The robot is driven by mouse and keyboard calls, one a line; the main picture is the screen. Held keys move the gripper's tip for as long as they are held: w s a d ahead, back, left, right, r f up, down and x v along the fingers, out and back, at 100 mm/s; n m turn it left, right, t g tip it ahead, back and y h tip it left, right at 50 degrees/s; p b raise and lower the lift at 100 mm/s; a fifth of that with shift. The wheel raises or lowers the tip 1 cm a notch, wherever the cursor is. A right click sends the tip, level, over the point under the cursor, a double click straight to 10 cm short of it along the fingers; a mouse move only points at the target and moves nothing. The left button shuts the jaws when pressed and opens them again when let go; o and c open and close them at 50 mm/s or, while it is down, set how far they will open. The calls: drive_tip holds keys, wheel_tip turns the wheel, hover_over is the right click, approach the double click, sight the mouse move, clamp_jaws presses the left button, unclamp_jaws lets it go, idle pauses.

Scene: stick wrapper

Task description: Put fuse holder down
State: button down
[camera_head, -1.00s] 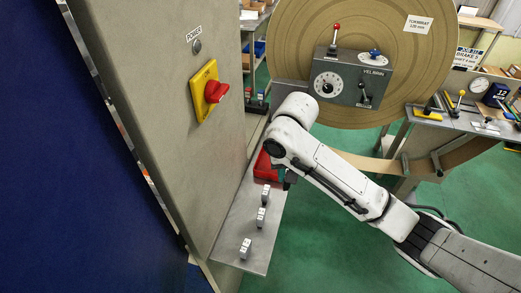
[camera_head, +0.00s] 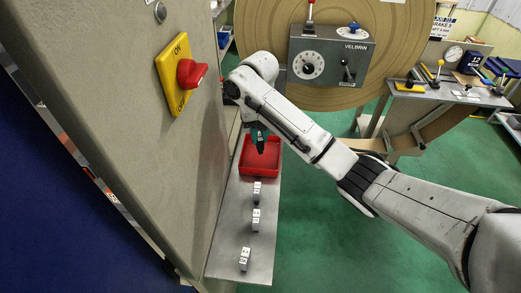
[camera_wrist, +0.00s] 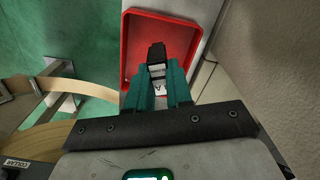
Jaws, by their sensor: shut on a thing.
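My gripper (camera_head: 259,143) with teal fingers is over the back part of a shallow red tray (camera_head: 274,172) on the grey metal shelf. In the wrist view my gripper (camera_wrist: 160,82) is shut on a small fuse holder (camera_wrist: 158,71), which shows a pale part between the fingers and a dark end beyond. The red tray (camera_wrist: 133,30) lies behind and below it in that view; its visible floor looks bare. Three pale fuse holders stand in a row on the shelf in front of the tray: one near it (camera_head: 257,191), a middle one (camera_head: 255,220) and a front one (camera_head: 244,259).
A grey cabinet wall with a yellow-and-red power switch (camera_head: 183,74) rises close to the left of the shelf. A grey control box (camera_head: 331,55) and a large brown roll stand behind. Bare shelf (camera_head: 228,255) lies left of the fuse holders.

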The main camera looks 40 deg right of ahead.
drive_tip(key=d+f, duration=0.1)
drive_tip(key=w+d+f, duration=0.1)
drive_tip(key=f, duration=0.1)
drive_tip(key=w+d+f, duration=0.1)
drive_tip(key=shift+w+d+f, duration=0.1)
drive_tip(key=shift+w+f, duration=0.15)
drive_tip(key=shift+f, duration=0.05)
drive_tip(key=shift+f+p, duration=0.45)
drive_tip(key=shift+f, duration=1.15)
drive_tip(key=c, duration=1)
unclamp_jaws()
wheel_tip(320, 180, up, 12)
drive_tip(key=shift+r+b, duration=0.1)
drive_tip(key=shift+b, duration=0.65)
